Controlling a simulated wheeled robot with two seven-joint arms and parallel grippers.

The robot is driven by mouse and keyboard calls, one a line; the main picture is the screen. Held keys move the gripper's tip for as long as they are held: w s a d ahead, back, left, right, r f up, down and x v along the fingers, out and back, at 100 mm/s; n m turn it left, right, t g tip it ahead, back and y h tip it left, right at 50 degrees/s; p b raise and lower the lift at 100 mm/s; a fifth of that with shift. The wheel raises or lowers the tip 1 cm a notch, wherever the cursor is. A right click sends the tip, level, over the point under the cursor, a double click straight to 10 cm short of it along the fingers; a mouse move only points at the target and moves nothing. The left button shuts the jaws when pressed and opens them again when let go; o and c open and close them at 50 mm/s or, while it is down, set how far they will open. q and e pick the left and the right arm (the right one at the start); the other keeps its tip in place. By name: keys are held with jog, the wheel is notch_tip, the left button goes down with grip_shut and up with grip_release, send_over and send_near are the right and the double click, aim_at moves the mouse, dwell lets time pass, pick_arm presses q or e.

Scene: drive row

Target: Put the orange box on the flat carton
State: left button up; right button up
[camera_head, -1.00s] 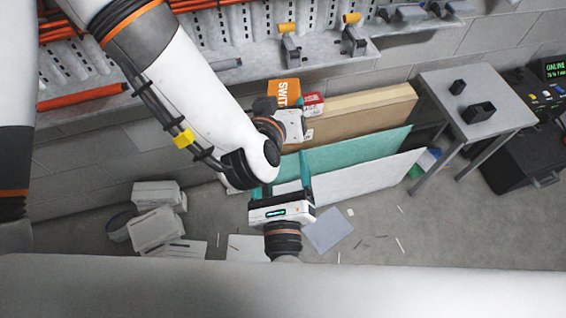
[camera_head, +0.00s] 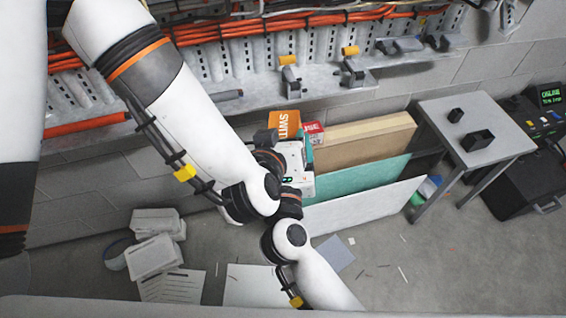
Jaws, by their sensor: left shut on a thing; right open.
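The orange box (camera_head: 285,123), with white lettering, shows just beyond my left gripper (camera_head: 280,146). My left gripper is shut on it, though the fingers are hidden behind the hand. My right gripper (camera_head: 303,160) is open, close to the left gripper and overlapping it in the picture; whether they touch I cannot tell.
A small red box (camera_head: 313,130) is beside the orange box. Teal (camera_head: 360,180) and white (camera_head: 365,205) panels stand in front of the tan carton. A tool shelf (camera_head: 330,80) runs behind.

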jog(key=shift+w, duration=0.45)
jog(key=shift+c, duration=0.2)
jog(key=c, duration=0.9)
jog(key=o, duration=0.9)
jog(key=shift+o, duration=0.2)
